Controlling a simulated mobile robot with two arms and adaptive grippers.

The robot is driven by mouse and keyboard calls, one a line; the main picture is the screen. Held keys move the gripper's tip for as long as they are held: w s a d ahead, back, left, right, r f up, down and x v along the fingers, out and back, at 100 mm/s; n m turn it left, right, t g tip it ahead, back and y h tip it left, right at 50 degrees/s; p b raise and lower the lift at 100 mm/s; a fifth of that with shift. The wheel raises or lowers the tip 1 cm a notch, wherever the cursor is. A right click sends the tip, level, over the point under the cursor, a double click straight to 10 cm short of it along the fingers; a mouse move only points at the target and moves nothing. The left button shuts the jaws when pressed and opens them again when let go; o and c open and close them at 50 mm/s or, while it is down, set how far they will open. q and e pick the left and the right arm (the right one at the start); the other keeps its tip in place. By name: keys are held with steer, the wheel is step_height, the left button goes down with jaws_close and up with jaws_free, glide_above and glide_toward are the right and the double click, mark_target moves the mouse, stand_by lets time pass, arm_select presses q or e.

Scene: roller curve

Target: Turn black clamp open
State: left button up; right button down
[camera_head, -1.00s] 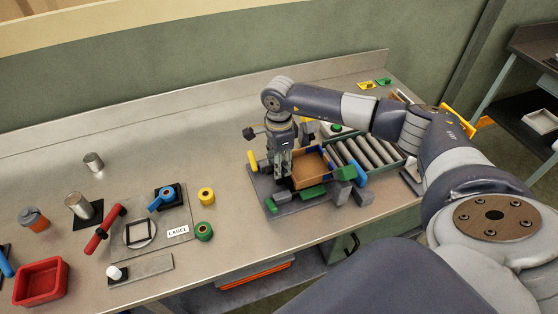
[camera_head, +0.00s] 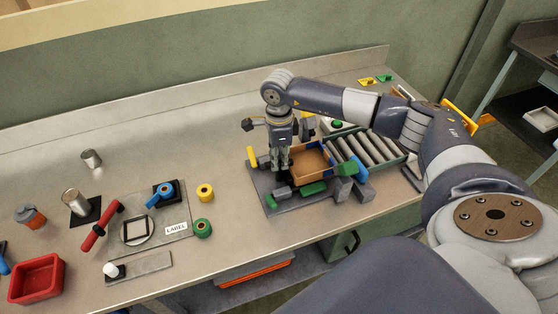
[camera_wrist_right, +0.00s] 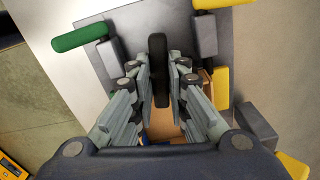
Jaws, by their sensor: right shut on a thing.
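My right gripper (camera_head: 281,168) points down at the left side of the fixture around an open brown box (camera_head: 312,160). In the right wrist view its fingers (camera_wrist_right: 158,85) are closed on both sides of a long black handle, the black clamp (camera_wrist_right: 158,48). The handle runs lengthwise between the finger pads, over the grey base plate. In the head view the fingers hide most of the clamp, and its exact turn cannot be told. My left gripper is not in view.
Close by are a green clamp handle (camera_wrist_right: 80,38), a yellow one (camera_wrist_right: 222,88) and a blue one (camera_head: 360,170). Rollers (camera_head: 368,148) lie right of the box. A red tray (camera_head: 36,281) and small parts stand at left.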

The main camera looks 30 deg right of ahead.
steer(key=m+b, duration=0.2)
steer(key=m, duration=0.1)
steer(key=shift+f+m, duration=0.15)
steer(key=shift+m, duration=0.15)
steer(key=m+b, duration=0.2)
steer(key=m, duration=0.2)
steer(key=shift+m+b, duration=0.3)
steer(key=shift+b, duration=0.1)
steer(key=m+b, duration=0.1)
steer(key=m, duration=0.3)
steer(key=shift+b, duration=0.35)
steer(key=shift+w+r+m+b, duration=0.1)
steer(key=shift+r+m+b, duration=0.1)
steer(key=shift+m, duration=0.65)
steer(key=shift+r+m+b, duration=0.1)
steer(key=shift+m+b, duration=0.1)
steer(key=shift+m, duration=0.95)
steer(key=c, duration=1.6)
jaws_free()
steer(key=shift+f, duration=0.1)
steer(key=shift+o, duration=0.2)
step_height(320, 180, up, 12)
